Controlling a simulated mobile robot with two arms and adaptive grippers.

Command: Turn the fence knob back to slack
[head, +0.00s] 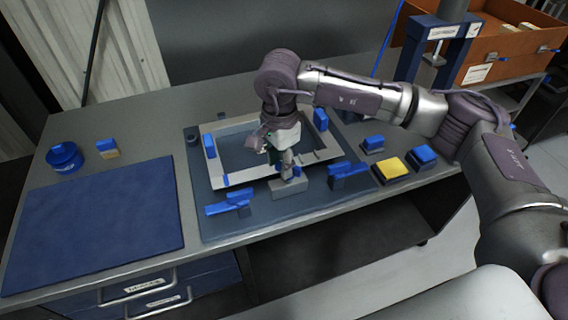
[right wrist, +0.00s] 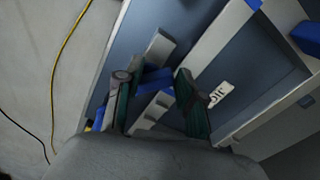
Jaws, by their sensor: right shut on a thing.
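My right gripper (head: 286,168) reaches down at the front edge of a pale rectangular frame. Its two dark green fingers show in the right wrist view (right wrist: 153,78), closed around a blue piece (right wrist: 154,84), which I take to be the fence knob. The knob is mostly hidden by the fingers, so its turn angle cannot be told. A grey block (head: 289,190), seemingly the fence, sits right under the gripper. My left gripper is out of view.
The frame (head: 235,172) lies on a blue-grey mat (head: 212,215) with blue clamps (head: 229,204) around it. A yellow-topped block (head: 392,171) stands to the right. A blue mat (head: 95,225) and a blue tin (head: 65,157) are at left. An orange crate (head: 505,50) stands back right.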

